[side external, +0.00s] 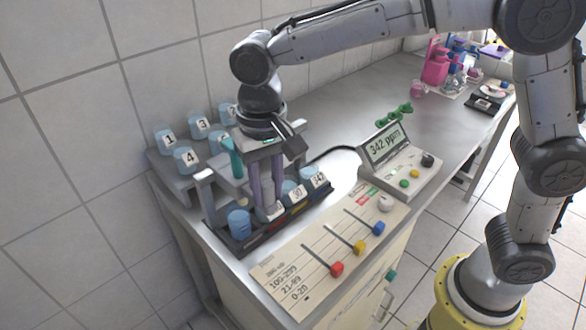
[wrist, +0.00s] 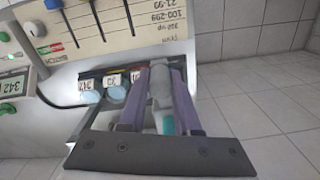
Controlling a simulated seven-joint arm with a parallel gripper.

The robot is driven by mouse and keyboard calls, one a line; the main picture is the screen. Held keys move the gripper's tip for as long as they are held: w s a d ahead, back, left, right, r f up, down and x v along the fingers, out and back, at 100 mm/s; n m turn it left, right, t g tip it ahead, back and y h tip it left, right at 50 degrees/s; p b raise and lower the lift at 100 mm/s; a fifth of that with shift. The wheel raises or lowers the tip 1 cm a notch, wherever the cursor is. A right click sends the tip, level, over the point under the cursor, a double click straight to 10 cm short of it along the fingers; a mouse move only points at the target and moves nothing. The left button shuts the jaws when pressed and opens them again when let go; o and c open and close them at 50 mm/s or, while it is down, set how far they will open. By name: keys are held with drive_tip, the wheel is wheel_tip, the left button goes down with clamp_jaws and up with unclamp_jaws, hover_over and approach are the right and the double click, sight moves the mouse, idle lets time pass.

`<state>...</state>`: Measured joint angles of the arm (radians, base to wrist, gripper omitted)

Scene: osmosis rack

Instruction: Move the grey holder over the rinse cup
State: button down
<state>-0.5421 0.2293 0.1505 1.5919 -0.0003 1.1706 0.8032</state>
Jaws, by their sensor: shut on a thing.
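My gripper (side external: 266,202) points down over the dark cup rack (side external: 285,219), with its two purple fingers on either side of a grey piece, which looks like the grey holder. In the wrist view my gripper (wrist: 158,75) is shut on this grey holder (wrist: 160,88), and a teal part shows below it. The holder's lower end is over or at a cup position in the rack; I cannot tell whether it touches. A blue cup (side external: 238,224) stands at the rack's left end. It may be the rinse cup, but no label on it is readable.
Cups marked 30 (side external: 293,192) and 342 (side external: 314,178) stand right of my gripper. Several numbered cups stand on a grey stepped rack (side external: 182,184) behind. A slider panel (side external: 320,256) lies in front, and a meter reading 342 ppm (side external: 385,146) stands right.

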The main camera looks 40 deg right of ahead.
drive_tip(key=shift+a+r, duration=0.1)
drive_tip(key=shift+a, duration=1)
drive_tip(key=c, duration=0.6)
unclamp_jaws()
wheel_tip(320, 180, up, 14)
drive_tip(key=shift+f, duration=0.15)
drive_tip(key=shift+d, duration=0.1)
